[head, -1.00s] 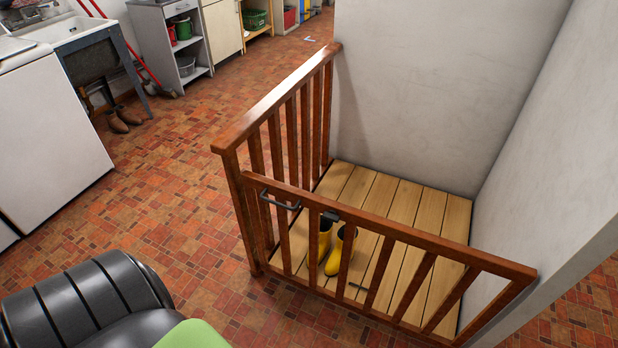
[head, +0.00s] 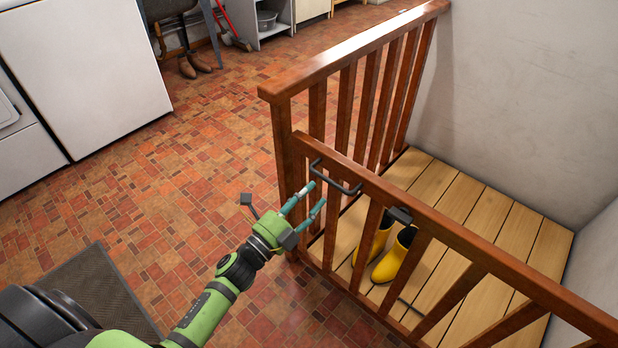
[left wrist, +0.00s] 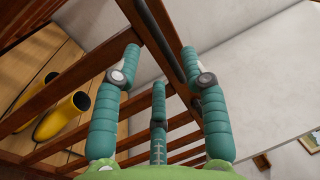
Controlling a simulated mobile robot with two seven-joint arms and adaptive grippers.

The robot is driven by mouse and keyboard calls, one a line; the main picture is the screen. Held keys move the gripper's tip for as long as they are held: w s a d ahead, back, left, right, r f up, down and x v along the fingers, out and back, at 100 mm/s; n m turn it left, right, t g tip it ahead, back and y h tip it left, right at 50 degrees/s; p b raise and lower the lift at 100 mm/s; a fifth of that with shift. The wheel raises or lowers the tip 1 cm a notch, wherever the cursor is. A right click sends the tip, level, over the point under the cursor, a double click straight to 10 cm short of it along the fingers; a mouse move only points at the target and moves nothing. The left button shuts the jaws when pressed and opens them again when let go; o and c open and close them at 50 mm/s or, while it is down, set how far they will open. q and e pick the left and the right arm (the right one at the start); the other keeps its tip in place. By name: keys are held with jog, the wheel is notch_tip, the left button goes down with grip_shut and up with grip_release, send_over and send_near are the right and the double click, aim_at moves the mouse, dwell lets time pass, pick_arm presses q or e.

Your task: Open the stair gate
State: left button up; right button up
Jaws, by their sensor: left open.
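The stair gate (head: 440,228) is a reddish-brown wooden gate with slats. Its left end stands against the railing post (head: 281,150), so it looks closed. A dark grey bar handle (head: 335,177) sits on the gate near that end. My left gripper (head: 316,194) is open, just in front of the handle, with its teal fingers pointing at it. In the left wrist view the fingers (left wrist: 158,62) are spread, and a dark bar, seemingly the handle (left wrist: 172,70), runs between them. Whether they touch it I cannot tell. My right gripper is not in view.
Yellow boots (head: 392,258) stand on the wooden boards (head: 450,195) behind the gate. White appliances (head: 85,75) stand at the left. The tiled floor (head: 190,180) before the gate is clear, apart from a grey mat (head: 95,290).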

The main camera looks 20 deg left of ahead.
aim_at(326, 180)
pick_arm(q)
jog(key=x, duration=0.6)
jog(key=shift+w+d, duration=0.1)
jog(key=shift+d, duration=0.05)
grip_shut()
